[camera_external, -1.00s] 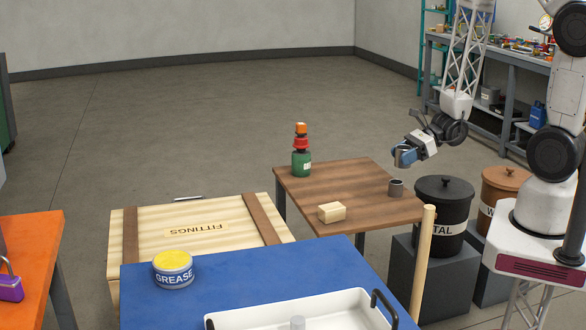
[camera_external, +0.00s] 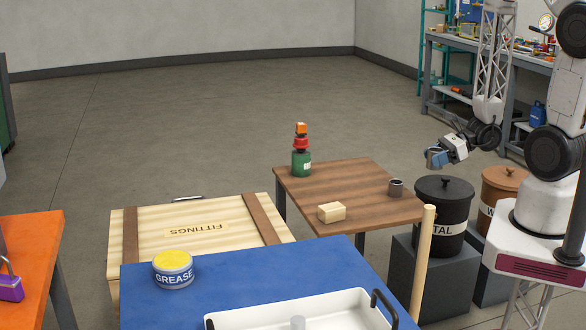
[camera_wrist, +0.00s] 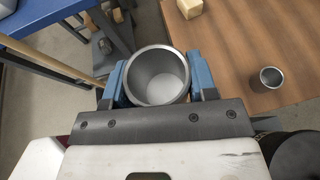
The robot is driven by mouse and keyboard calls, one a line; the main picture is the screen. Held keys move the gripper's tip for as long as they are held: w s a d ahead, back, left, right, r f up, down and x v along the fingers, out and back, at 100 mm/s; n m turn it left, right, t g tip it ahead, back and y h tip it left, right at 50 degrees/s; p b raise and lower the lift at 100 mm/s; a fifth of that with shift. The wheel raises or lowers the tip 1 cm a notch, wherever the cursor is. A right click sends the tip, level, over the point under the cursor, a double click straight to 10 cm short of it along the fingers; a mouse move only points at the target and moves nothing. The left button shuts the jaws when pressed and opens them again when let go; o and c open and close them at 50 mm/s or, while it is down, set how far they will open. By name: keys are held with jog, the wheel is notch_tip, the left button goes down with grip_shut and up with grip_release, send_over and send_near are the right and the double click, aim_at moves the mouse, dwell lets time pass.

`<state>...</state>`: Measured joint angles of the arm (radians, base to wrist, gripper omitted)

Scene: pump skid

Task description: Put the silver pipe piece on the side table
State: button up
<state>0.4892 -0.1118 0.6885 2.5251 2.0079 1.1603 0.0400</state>
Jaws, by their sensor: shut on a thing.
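My gripper (camera_external: 437,157) is shut on a silver pipe piece (camera_wrist: 157,76), an open-ended grey metal cylinder held between the blue fingers. In the wrist view my gripper (camera_wrist: 158,82) has one finger on each side of it. A second, similar grey cylinder (camera_external: 395,187) stands upright on the table's right part. It also shows in the wrist view (camera_wrist: 270,78).
A tan block (camera_external: 332,212) and a green bottle (camera_external: 301,163) with red and orange parts are on the side table. A black bin (camera_external: 443,210) and a brown bin (camera_external: 503,190) stand right of it. A wooden post (camera_external: 422,262) rises in front. The table's middle is clear.

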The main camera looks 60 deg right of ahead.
notch_tip(320, 180, down, 14)
jog(key=shift+r, duration=0.15)
dwell(0.5)
jog(key=shift+w, duration=0.15)
send_over(382, 211)
jog(key=shift+w+f, duration=0.1)
jog(key=shift+f, duration=0.65)
dwell(0.3)
jog(key=shift+f, duration=1.75)
jog(key=shift+f, duration=0.1)
jog(key=o, duration=1)
